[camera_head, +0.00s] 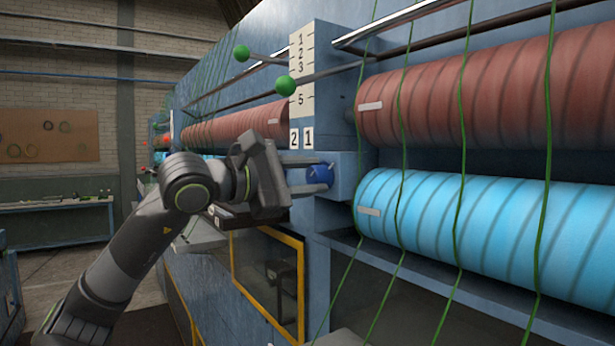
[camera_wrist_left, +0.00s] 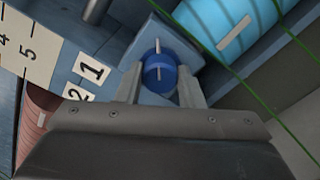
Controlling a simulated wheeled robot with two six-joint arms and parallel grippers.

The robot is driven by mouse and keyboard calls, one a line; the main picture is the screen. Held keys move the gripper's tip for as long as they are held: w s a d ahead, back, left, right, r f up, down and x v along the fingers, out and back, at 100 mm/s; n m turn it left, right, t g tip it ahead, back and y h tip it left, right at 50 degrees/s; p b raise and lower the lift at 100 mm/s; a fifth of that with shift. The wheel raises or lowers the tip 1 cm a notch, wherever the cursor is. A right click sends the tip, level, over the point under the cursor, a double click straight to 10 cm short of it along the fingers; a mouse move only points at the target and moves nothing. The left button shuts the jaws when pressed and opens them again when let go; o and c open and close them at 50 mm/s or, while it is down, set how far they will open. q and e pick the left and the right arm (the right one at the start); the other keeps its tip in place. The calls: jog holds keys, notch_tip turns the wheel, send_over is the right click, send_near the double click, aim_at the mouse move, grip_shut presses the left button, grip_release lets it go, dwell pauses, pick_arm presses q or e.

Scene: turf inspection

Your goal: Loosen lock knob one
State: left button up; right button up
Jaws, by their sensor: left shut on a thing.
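The blue lock knob (camera_head: 319,174) sits on the face of a blue block on the machine, just below the plate marked 1. My left gripper (camera_head: 322,177) reaches it from the left, with its fingers on either side of the knob. In the left wrist view the knob (camera_wrist_left: 159,72) shows a pale line across its face, and my left gripper's fingers (camera_wrist_left: 161,88) close on its two sides. The number plate (camera_wrist_left: 92,68) marked 1 is beside it. My right gripper is not in view.
A red roller (camera_head: 450,90) and a light blue roller (camera_head: 460,225) lie to the right, crossed by green cords. Green balls (camera_head: 285,86) on rods stick out above the gripper. A yellow-framed opening (camera_head: 268,285) is below. Open floor lies at the left.

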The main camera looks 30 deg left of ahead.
pick_arm(q)
jog(key=m, duration=0.4)
jog(key=shift+r+m, duration=0.1)
jog(key=shift+m, duration=0.2)
jog(key=m, duration=0.5)
jog(key=shift+a+r+m, duration=0.1)
jog(key=shift+m, duration=0.2)
jog(key=m, duration=0.5)
jog(key=shift+m+p, duration=0.5)
jog(key=shift+m, duration=2)
jog(key=o, duration=1)
jog(key=shift+f, duration=0.25)
